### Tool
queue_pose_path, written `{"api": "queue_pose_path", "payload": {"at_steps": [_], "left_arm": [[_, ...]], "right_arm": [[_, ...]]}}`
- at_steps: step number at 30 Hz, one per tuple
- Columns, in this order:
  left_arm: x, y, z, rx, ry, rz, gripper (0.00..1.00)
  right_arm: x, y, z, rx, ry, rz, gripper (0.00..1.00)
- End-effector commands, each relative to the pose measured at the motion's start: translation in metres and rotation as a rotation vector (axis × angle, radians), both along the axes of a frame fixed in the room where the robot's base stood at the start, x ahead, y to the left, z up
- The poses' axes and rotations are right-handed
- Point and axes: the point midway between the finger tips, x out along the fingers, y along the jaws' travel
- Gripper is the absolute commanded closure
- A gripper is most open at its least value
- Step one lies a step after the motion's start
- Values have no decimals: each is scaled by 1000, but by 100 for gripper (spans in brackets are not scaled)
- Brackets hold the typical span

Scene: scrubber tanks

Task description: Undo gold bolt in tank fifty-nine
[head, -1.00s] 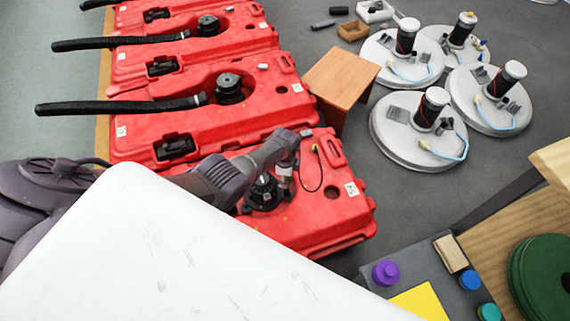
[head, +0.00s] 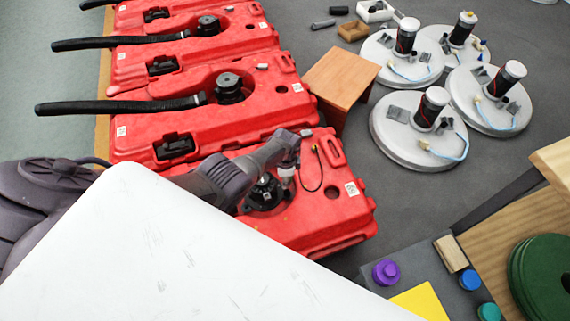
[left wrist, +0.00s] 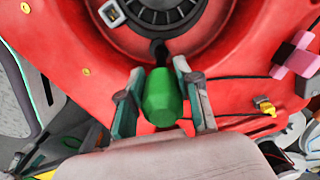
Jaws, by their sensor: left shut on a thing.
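My left gripper (left wrist: 163,97) is shut on a green handle (left wrist: 162,98) with a short dark shaft beyond it. In the left wrist view the fingers are on both sides of the handle, above the red tank (left wrist: 232,50). Two small gold bolts, one at the upper left (left wrist: 25,8) and one left of the handle (left wrist: 86,72), sit on the red surface, apart from the shaft. In the head view my left arm reaches over the nearest red tank (head: 300,232), beside its black round cap (head: 265,192). The tank's label (head: 352,189) is too small to read.
A yellow-tipped connector (left wrist: 264,106) on a black cable lies on the tank. More red tanks with black hoses (head: 125,106) stand behind. A wooden stool (head: 340,75) and several white round units (head: 420,130) stand to the right. Grey floor lies between.

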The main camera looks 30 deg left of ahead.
Motion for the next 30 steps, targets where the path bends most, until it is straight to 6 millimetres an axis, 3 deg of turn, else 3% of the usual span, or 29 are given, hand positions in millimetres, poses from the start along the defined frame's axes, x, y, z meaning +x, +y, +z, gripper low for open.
{"api": "queue_pose_path", "payload": {"at_steps": [6,10,22,27,30], "left_arm": [[-2,-3,2,-2,0,415,100],[-3,-3,2,-1,0,591,100],[-3,-3,1,1,0,670,100],[-3,-5,2,-1,1,908,100],[-3,-4,1,1,0,850,100]], "right_arm": [[-16,-2,-9,-1,13,3,30],[-21,-3,-13,-2,16,5,30],[-22,-2,-14,-1,15,5,30],[-22,-3,-14,0,11,6,30],[-22,-2,-16,0,11,7,30]]}}
